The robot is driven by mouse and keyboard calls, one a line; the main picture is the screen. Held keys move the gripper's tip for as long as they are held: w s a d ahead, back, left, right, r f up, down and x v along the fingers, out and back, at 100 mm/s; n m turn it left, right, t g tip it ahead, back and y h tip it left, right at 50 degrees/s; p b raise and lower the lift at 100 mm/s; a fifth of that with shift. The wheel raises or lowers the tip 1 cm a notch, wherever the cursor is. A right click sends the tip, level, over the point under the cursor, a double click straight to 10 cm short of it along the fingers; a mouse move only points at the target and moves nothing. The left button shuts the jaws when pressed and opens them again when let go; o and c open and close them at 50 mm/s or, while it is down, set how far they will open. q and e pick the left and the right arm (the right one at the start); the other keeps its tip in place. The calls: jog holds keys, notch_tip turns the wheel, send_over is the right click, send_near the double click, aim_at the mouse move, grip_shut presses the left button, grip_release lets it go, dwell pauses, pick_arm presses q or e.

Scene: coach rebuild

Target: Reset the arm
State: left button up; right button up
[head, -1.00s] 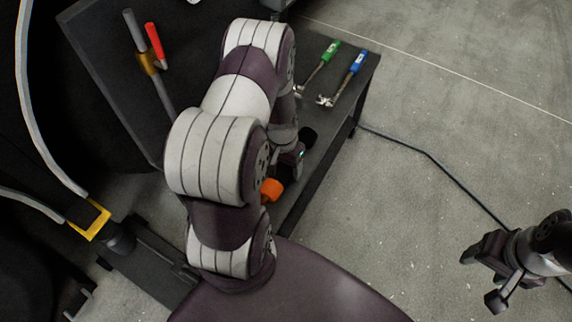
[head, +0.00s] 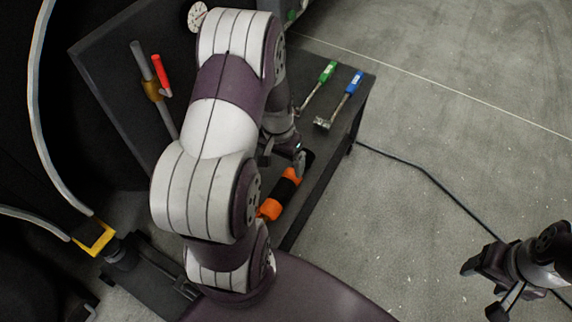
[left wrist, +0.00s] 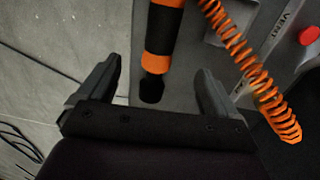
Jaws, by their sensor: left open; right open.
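My left arm crosses the middle of the head view. Its gripper (head: 284,152) is over the dark bench, partly hidden by the arm. In the left wrist view the left gripper's two fingers (left wrist: 157,92) are apart, with nothing between their tips that I can see gripped. An orange and black tool (head: 285,192) lies on the bench just below that gripper; its handle (left wrist: 160,45) shows beyond and between the fingers in the left wrist view. My right gripper (head: 482,285) is open and empty over the floor at the lower right.
A green-handled tool (head: 327,72) and a blue-handled tool (head: 354,83) lie on the bench (head: 330,150). A pipe with a red lever (head: 161,70) stands at left. An orange coiled hose (left wrist: 240,55) hangs near a red button (left wrist: 309,36). A cable (head: 420,167) crosses the open floor.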

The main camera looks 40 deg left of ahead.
pick_arm(q)
jog(key=shift+r, duration=0.25)
jog(key=s+d+r+m+t, duration=0.1)
jog(key=s+d+r, duration=0.4)
jog(key=d+r, duration=0.7)
notch_tip(320, 180, up, 21)
jog(key=p, duration=2.1)
jog(key=shift+w+f+y, duration=0.15)
jog(key=shift+f+y, duration=0.05)
jog(key=shift+y, duration=0.2)
